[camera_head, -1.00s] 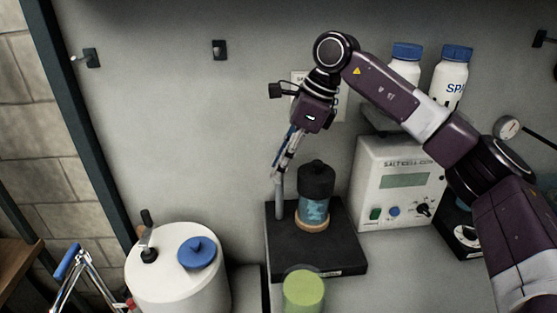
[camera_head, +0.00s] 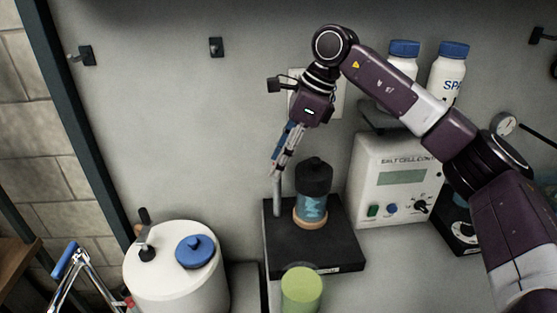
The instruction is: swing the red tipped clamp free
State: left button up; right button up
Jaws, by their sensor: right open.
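My right gripper (camera_head: 278,164) is open and points down at the top of a grey upright rod (camera_head: 277,198) on a black stand (camera_head: 330,261). I cannot tell whether the fingers touch the rod. A clear cell with blue plates (camera_head: 311,207) and a black cap stands upright on the stand, right of the rod. No red tipped clamp shows clearly. A small red part (camera_head: 129,303) shows low beside the white drum (camera_head: 178,285); I cannot tell if it belongs to the clamp.
The drum has a blue cap (camera_head: 196,250) and a black knob. A green cylinder (camera_head: 301,289) is in front of the stand. A control box (camera_head: 394,205) and white bottles (camera_head: 447,68) are at the right.

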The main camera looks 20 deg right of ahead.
jog(key=v, duration=1.1)
jog(key=shift+r, duration=0.2)
jog(key=shift+d, duration=0.1)
